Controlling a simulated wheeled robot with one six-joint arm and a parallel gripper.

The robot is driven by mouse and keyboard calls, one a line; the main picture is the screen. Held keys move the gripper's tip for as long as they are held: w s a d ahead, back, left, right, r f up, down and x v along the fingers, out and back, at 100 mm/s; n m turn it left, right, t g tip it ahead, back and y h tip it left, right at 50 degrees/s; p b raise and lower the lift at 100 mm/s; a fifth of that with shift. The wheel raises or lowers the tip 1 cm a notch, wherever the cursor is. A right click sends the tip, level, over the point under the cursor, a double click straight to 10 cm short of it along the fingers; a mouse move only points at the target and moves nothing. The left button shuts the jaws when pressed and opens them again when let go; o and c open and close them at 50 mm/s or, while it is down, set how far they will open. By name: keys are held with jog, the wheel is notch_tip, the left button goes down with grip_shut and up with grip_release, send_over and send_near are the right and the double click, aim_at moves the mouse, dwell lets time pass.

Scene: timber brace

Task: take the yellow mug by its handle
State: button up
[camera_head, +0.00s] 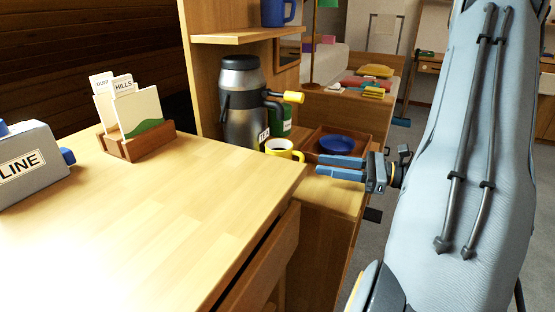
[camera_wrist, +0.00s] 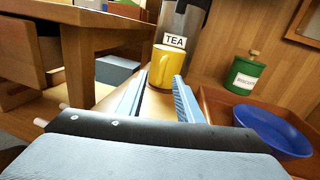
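The yellow mug (camera_head: 280,146) stands upright on the wooden counter, in front of a steel urn. In the wrist view the mug (camera_wrist: 188,74) is ahead of my gripper, and its handle (camera_wrist: 165,68) faces me. My gripper (camera_head: 318,165) is to the right of the mug in the head view, with its blue fingers pointing left towards it. The fingers are apart and empty, with a gap between them and the mug. In the wrist view the handle appears between the two fingers.
The steel urn (camera_head: 241,112) with a TEA label stands close behind the mug. A green canister (camera_wrist: 243,74) and a blue bowl (camera_wrist: 268,128) in a wooden tray are to the right in the wrist view. A wooden table (camera_head: 190,190) fills the head view's left foreground.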

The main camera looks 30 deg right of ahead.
jog(key=shift+b+x, duration=0.8)
jog(key=shift+x, duration=2.15)
jog(key=shift+w+d+f, duration=0.1)
jog(key=shift+w+d, duration=0.05)
grip_shut()
